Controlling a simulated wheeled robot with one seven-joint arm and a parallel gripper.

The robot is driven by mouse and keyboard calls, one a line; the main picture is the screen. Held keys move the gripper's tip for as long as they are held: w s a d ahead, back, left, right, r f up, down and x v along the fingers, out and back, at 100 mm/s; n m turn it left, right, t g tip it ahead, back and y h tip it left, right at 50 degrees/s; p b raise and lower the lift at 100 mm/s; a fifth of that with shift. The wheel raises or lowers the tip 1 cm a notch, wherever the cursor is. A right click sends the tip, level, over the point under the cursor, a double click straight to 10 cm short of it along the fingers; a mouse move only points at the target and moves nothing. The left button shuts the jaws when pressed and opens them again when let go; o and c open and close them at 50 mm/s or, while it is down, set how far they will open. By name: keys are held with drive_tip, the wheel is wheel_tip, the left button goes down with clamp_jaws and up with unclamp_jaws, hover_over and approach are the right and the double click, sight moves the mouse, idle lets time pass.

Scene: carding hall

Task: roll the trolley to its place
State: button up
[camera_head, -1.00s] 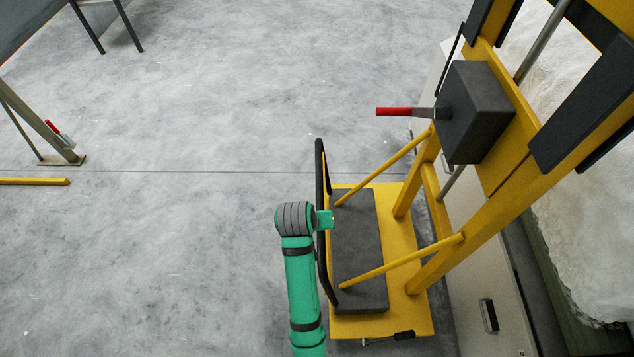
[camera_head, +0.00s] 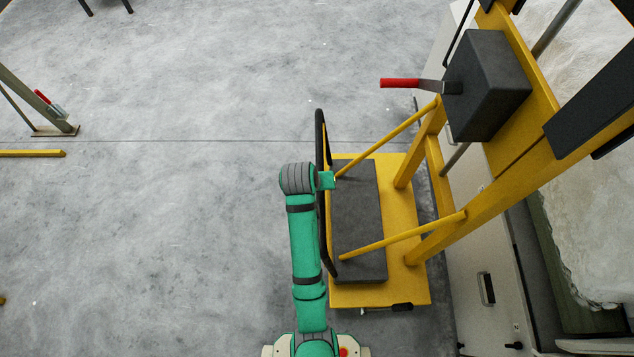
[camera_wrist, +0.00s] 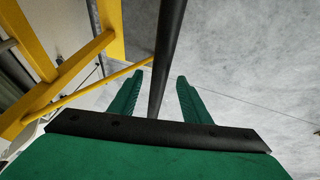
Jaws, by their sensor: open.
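The trolley is a yellow frame with a flat base (camera_head: 405,225), a dark grey block on it and slanted yellow struts. A black push bar (camera_head: 321,135) runs along its left side. My gripper (camera_head: 326,180) is at the middle of this bar in the head view. In the wrist view the two green fingers of my gripper (camera_wrist: 160,90) are apart, and the black bar (camera_wrist: 168,50) passes between them in the picture. Whether the fingers touch the bar cannot be told. A dark box (camera_head: 488,85) with a red-handled lever (camera_head: 400,83) sits on the upright.
A pale machine cabinet (camera_head: 475,235) with white fibre (camera_head: 590,190) stands close along the trolley's right. A metal post with a red clamp (camera_head: 55,110) and a yellow floor bar (camera_head: 30,153) are at the left. The grey floor (camera_head: 180,220) between is clear.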

drive_tip(key=x, duration=0.7)
drive_tip(key=shift+w+f, duration=0.2)
drive_tip(key=shift+f, duration=0.15)
clamp_jaws()
drive_tip(key=shift+s, duration=0.1)
idle(1.0)
